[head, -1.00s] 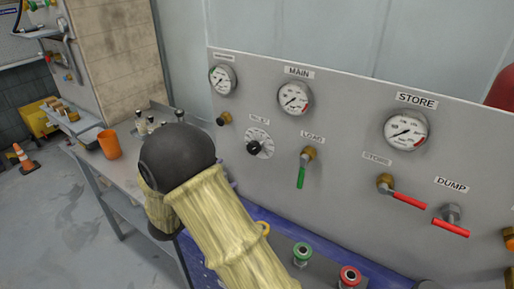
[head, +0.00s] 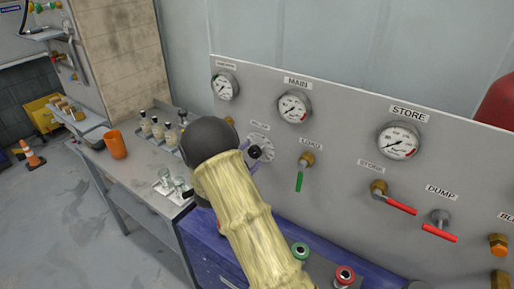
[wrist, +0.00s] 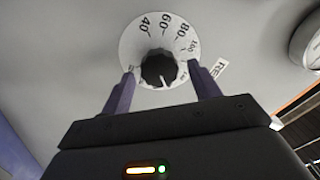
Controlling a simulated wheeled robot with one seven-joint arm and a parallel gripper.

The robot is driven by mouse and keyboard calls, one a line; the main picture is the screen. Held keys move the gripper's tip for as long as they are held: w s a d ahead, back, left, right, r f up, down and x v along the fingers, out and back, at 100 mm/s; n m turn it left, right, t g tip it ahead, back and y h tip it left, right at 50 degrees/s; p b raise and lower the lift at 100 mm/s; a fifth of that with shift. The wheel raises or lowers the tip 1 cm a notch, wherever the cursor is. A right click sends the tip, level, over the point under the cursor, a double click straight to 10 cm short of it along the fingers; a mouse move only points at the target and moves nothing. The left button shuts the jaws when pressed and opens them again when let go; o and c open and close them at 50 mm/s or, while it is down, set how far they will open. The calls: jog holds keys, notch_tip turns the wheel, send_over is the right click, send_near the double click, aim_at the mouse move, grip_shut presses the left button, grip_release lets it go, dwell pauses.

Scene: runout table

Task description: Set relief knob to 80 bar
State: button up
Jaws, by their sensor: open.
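The relief knob (wrist: 158,68) is black and round, on a white dial (wrist: 140,42) with 40, 60 and 80 readable in the wrist view. Its white pointer line points down in that picture, away from the 80 at the upper right. My gripper (wrist: 161,70) is open, its two purple fingers on the left and right of the knob, with gaps visible. Contact or depth is hard to tell. In the head view the knob (head: 254,150) and dial show just right of my dark wrist, with the fingers (head: 249,155) beside them.
The panel carries the MAIN gauge (head: 293,106), the STORE gauge (head: 398,141), a green-handled valve (head: 299,180) and red-handled valves (head: 401,207). Green (head: 300,250) and red (head: 344,274) fittings sit below. Bottles (head: 157,128) and an orange cup (head: 115,145) stand left on the bench.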

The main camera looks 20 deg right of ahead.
aim_at(253, 154)
jog(key=shift+p+x, duration=0.35)
jog(key=shift+x, duration=1.1)
jog(key=c, duration=1)
jog(key=shift+d, duration=0.35)
jog(key=shift+a, duration=0.35)
jog(key=shift+d+n, duration=0.1)
jog(key=shift+n, duration=0.2)
